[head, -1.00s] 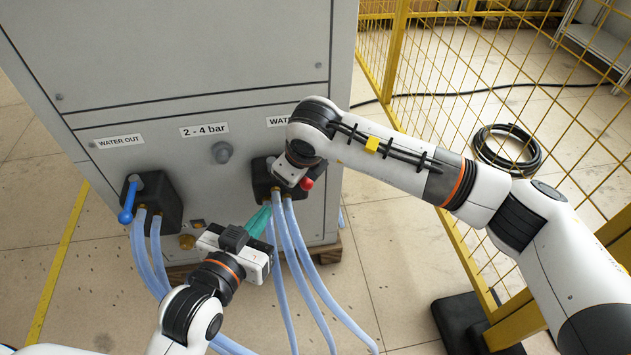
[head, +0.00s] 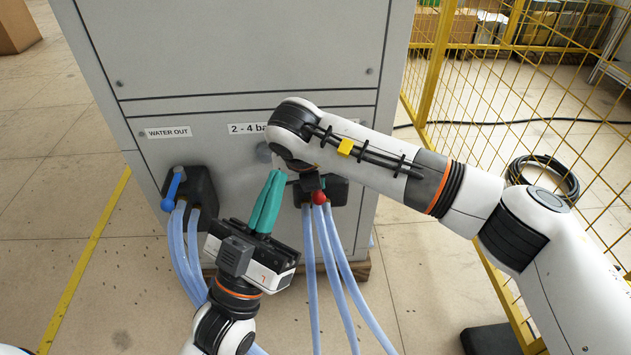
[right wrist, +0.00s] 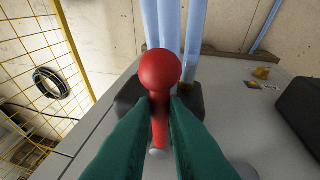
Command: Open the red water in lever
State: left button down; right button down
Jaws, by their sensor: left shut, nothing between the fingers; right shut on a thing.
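The red water in lever (head: 319,197) has a round knob and sits on a dark valve block (head: 336,190) on the grey cabinet. In the right wrist view, its knob (right wrist: 160,70) points toward the hoses, with the red stem between two teal fingers. My right gripper (right wrist: 161,104) is shut on the stem; in the head view my arm mostly hides it. My left gripper (head: 276,174) is shut and empty, its teal fingers pointing up in front of the cabinet, left of the red lever.
Pale blue hoses (head: 330,260) hang from the valve block. A blue lever (head: 172,190) points downward on the water out block (head: 201,190) at left. A yellow mesh fence (head: 437,70) stands at right, with a coiled black hose (head: 566,170) behind it.

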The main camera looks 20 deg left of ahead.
pick_arm(q)
jog(key=shift+s+a+r, duration=0.1)
jog(key=shift+s+r, duration=0.05)
jog(key=shift+s, duration=0.05)
pick_arm(e)
jog(key=shift+a, duration=0.1)
jog(key=c, duration=1.4)
grip_release()
jog(key=shift+c, duration=0.2)
jog(key=shift+r, duration=0.1)
